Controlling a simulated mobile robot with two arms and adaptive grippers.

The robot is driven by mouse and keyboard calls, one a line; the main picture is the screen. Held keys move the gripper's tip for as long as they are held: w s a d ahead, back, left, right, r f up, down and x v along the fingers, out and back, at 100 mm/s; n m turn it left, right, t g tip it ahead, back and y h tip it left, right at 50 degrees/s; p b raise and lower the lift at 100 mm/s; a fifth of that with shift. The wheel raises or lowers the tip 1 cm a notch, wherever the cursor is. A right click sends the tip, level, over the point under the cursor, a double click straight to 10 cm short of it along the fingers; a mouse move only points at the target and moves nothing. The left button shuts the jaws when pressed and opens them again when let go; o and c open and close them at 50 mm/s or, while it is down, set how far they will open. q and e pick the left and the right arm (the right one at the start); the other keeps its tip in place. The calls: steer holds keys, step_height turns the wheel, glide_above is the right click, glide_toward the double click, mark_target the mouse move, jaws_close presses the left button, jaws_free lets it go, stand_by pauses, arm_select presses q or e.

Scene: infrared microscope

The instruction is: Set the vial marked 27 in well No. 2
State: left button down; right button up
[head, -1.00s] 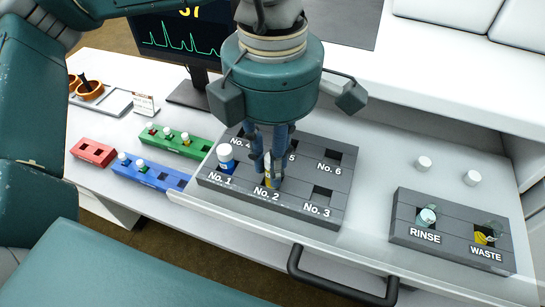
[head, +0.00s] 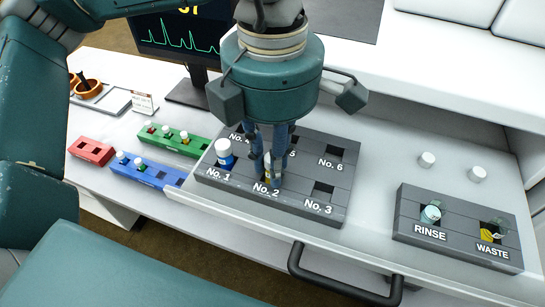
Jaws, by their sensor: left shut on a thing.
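My left gripper (head: 269,178) points down over the grey well block (head: 335,172) at well No. 2 (head: 266,187). It is shut on a vial (head: 267,171) with a yellow part and a pale top. The vial is upright at well No. 2, its lower end low at the opening. The fingers cover much of it, and I cannot read its number or tell how deep it sits. A white-capped vial with a blue band (head: 225,152) stands in well No. 1. Wells No. 3 (head: 323,192) and No. 6 (head: 334,152) look empty. My right gripper is not in view.
Green (head: 193,149), blue (head: 165,178) and red (head: 91,151) racks stand at the left, with small vials in green and blue. A RINSE and WASTE block (head: 457,241) and two white caps (head: 427,160) are at the right. A monitor (head: 176,38) stands behind. A black handle (head: 340,289) is at the front.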

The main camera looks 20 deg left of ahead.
arm_select(q)
steer(key=shift+f, duration=0.15)
steer(key=c, duration=1.1)
jaws_free()
steer(key=shift+r+p, duration=1.35)
steer(key=shift+r, duration=1.7)
